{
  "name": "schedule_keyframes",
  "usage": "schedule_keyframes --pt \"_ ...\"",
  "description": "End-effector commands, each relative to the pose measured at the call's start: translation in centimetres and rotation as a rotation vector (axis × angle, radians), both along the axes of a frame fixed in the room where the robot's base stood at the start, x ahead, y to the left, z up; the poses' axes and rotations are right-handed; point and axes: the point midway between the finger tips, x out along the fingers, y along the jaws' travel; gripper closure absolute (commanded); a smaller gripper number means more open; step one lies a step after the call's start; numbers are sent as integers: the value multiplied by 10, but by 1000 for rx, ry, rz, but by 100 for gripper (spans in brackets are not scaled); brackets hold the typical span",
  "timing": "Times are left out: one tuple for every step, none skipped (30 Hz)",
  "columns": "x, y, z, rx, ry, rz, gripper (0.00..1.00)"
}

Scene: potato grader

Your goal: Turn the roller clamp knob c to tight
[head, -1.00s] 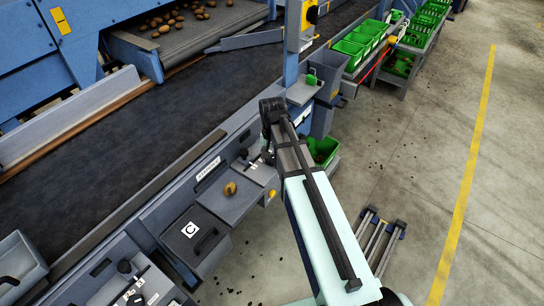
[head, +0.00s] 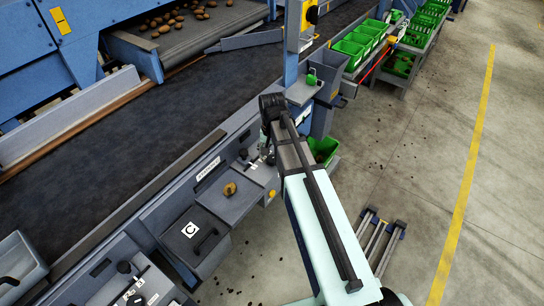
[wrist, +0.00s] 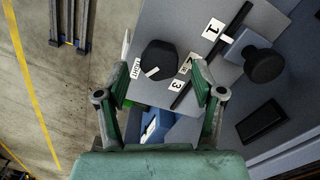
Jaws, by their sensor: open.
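A black faceted knob (wrist: 158,60) with a white pointer mark shows in the wrist view on a grey panel. A white label reading TIGHT (wrist: 136,69) stands at its left. The pointer mark lies on the knob's lower left part; its exact setting is hard to tell. My gripper (wrist: 160,68) is open, with one green finger on each side of the knob in the picture. Whether the fingertips are down at the knob's height, or touch it, I cannot tell. In the head view the arm's end hides most of the gripper and the knob.
A slotted scale with number labels (wrist: 214,29) and a black round handle (wrist: 265,65) lie right of the knob. A yellowish-brown item (head: 230,189) lies on the grey panel. The conveyor belt (head: 120,150) runs behind.

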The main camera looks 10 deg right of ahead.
Motion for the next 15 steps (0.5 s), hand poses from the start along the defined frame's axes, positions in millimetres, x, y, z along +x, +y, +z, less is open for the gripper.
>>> schedule_keyframes --pt "0 0 9 0 -2 0 32" --pt "0 0 13 0 -2 0 32" --pt "1 0 20 0 -3 0 32" --pt "1 0 26 0 -2 0 32" --pt "1 0 31 0 -2 0 32" --pt "1 0 39 0 -3 0 32" --pt "0 0 45 0 -2 0 32" --pt "1 0 50 0 -2 0 32" --pt "1 0 57 0 -2 0 32" --pt "1 0 63 0 -2 0 32" --pt "1 0 67 0 -1 0 32" --pt "0 0 73 0 -2 0 32" --pt "0 0 78 0 -2 0 32" --pt "0 0 82 0 -1 -1 32" --pt "0 0 86 0 -1 -1 32"
